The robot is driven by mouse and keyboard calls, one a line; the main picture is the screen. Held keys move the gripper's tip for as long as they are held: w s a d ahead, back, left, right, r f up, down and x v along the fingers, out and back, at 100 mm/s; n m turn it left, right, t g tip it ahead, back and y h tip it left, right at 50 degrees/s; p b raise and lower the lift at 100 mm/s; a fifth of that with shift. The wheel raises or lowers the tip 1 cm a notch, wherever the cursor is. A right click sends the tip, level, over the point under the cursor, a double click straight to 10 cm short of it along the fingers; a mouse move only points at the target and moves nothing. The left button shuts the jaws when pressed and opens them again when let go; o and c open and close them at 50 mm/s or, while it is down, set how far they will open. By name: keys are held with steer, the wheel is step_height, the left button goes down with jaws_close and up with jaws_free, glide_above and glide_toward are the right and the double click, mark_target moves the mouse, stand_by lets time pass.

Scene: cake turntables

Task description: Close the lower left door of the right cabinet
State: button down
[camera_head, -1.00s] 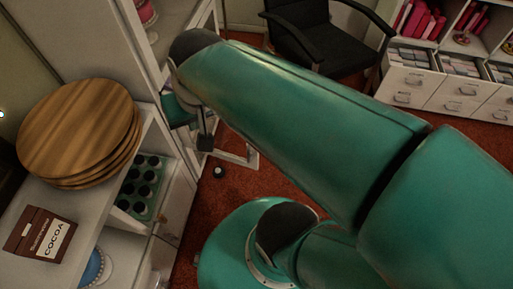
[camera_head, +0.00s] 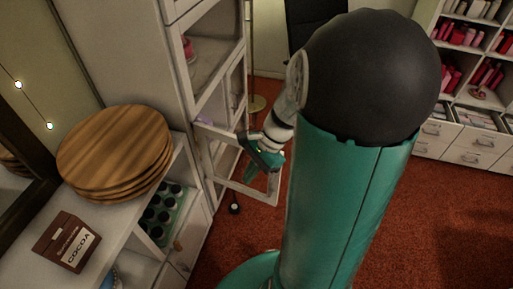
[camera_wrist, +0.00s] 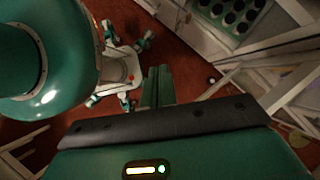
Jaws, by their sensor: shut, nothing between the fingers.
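The tall white cabinet (camera_head: 150,50) stands at centre left in the head view. A low framed door (camera_head: 248,191) on it stands open, swung out over the red floor. My gripper (camera_head: 263,160) is at the upper outer part of this door, overlapping its frame in the head view; I cannot tell whether they touch. In the wrist view my gripper's teal fingers (camera_wrist: 158,88) are together and empty. White frame bars (camera_wrist: 268,92), likely the door, show to their right.
A low white shelf unit at left carries round wooden boards (camera_head: 115,150) and a cocoa box (camera_head: 68,242). A dark muffin tray (camera_head: 163,212) sits inside it. A black chair (camera_head: 312,22) and white drawers (camera_head: 470,145) stand behind. Red floor is open at right.

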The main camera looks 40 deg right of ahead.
mark_target(280, 176)
steer(key=s+d+f+m+t+h, duration=0.1)
steer(key=s+d+f+m+t, duration=0.1)
steer(key=d+f+m+t, duration=0.55)
steer(key=s+d+f+m+t, duration=0.3)
steer(key=f+m, duration=0.5)
steer(key=m, duration=0.7)
steer(key=s+d+f+m+t+h, duration=0.1)
steer(key=d+f+m+t, duration=0.55)
steer(key=m, duration=0.45)
steer(key=shift+n, duration=0.25)
steer(key=x, duration=0.3)
steer(key=d+x, duration=0.1)
steer(key=x, duration=0.3)
steer(key=d+f+x, duration=0.1)
steer(key=x, duration=0.2)
steer(key=shift+w, duration=0.7)
steer(key=shift+w+d+f, duration=0.1)
steer(key=shift+w+d, duration=0.15)
steer(key=shift+d, duration=0.15)
steer(key=shift+d, duration=0.2)
